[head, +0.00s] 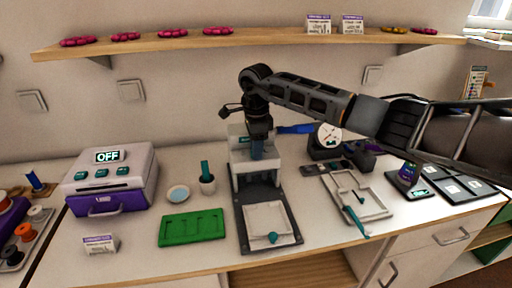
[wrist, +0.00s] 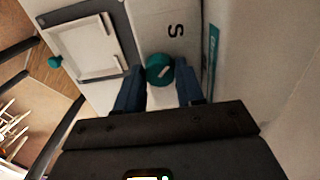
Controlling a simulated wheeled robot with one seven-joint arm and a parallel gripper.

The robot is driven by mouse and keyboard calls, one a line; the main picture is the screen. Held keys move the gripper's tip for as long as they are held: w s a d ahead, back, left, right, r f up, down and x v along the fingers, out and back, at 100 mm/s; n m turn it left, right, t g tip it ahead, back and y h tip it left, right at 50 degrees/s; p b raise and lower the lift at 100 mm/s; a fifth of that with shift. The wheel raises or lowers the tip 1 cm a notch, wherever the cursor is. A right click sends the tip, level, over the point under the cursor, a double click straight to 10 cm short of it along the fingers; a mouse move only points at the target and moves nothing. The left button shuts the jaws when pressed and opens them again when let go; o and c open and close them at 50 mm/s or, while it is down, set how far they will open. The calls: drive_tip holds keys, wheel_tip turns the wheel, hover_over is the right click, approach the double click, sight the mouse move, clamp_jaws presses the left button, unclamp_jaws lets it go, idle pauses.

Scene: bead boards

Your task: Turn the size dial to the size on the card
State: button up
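The size dial (wrist: 160,70) is a round teal knob with a pale mark, on the white top of the press-like machine (head: 243,175). A dark letter S (wrist: 176,30) is printed beside it. My gripper (wrist: 159,78) is open, with one blue finger on each side of the dial and small gaps showing. In the head view my gripper (head: 260,150) points down over the machine and hides the dial. A small white card (head: 100,246) with a purple heading stands at the front left; its print is too small to read.
A white plate with a teal knob (head: 272,238) lies at the machine's foot. A purple-and-white unit reading OFF (head: 108,156) stands farther left. A frame tray (head: 357,206) lies right.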

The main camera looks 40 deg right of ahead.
drive_tip(key=c, duration=0.6)
drive_tip(key=shift+o, duration=0.2)
drive_tip(key=shift+m, duration=0.3)
drive_tip(key=shift+r+m+p, duration=0.15)
drive_tip(key=shift+m+p, duration=0.4)
drive_tip(key=shift+m, duration=0.45)
drive_tip(key=m+p, duration=0.1)
drive_tip(key=m, duration=0.8)
drive_tip(key=shift+m+p, duration=0.35)
drive_tip(key=shift+m, duration=0.05)
drive_tip(key=m, duration=0.5)
drive_tip(key=shift+w, duration=0.1)
drive_tip(key=shift+m, duration=0.4)
